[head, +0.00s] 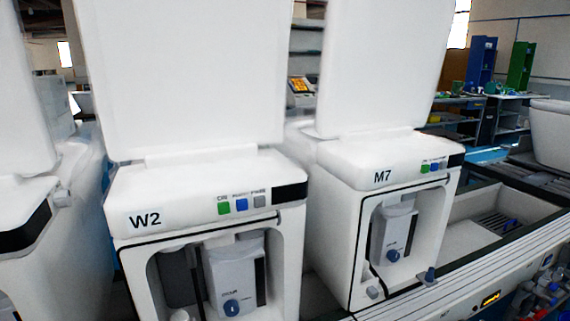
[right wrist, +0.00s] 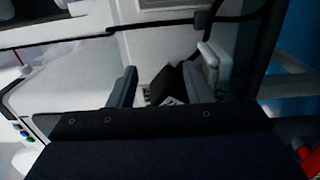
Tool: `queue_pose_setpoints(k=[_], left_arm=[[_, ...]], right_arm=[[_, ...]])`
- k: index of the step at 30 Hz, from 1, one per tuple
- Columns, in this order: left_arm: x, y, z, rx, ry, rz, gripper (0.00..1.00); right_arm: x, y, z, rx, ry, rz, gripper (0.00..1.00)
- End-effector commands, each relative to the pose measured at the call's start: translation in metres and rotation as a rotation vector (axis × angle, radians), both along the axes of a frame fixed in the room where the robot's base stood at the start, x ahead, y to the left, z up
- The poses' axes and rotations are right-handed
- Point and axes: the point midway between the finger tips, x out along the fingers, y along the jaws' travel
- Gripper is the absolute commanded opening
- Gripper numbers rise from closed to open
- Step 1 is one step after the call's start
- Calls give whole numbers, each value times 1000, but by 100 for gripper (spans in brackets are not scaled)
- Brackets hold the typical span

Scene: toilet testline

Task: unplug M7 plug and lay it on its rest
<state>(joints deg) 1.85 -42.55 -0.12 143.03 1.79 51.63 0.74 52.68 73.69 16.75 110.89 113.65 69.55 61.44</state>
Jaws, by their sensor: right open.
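The M7 unit (head: 385,170) is a white box with a raised lid, right of centre in the head view. A black cable runs along the edge of its front opening. A small blue-grey piece (head: 430,276) sits at its lower right front corner; I cannot tell whether it is the plug or the rest. In the right wrist view my right gripper (right wrist: 165,83) is open, its two grey fingers apart. A dark, blurred shape (right wrist: 168,82) shows between or behind the fingers; I cannot tell what it is. Neither gripper shows in the head view.
The W2 unit (head: 180,215), a similar white box, stands left of M7. Another white unit (head: 70,235) is at the far left. A grey tray (head: 475,237) lies right of M7, and a rail with fittings runs along the front right. Shelves stand behind.

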Motion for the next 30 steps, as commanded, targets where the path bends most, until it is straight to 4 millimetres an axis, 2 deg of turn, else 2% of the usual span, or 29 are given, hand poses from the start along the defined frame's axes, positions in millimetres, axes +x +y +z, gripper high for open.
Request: queue_pose_setpoints(k=[1,8,21,30], left_arm=[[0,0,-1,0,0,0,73],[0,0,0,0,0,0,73],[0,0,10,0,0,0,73],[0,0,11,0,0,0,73]], right_arm=[[-2,-1,-8,-6,18,0,61],[-7,-3,-9,-7,23,-2,61],[-68,-29,-5,-4,12,-5,61],[-74,-30,-1,-2,1,-1,61]])
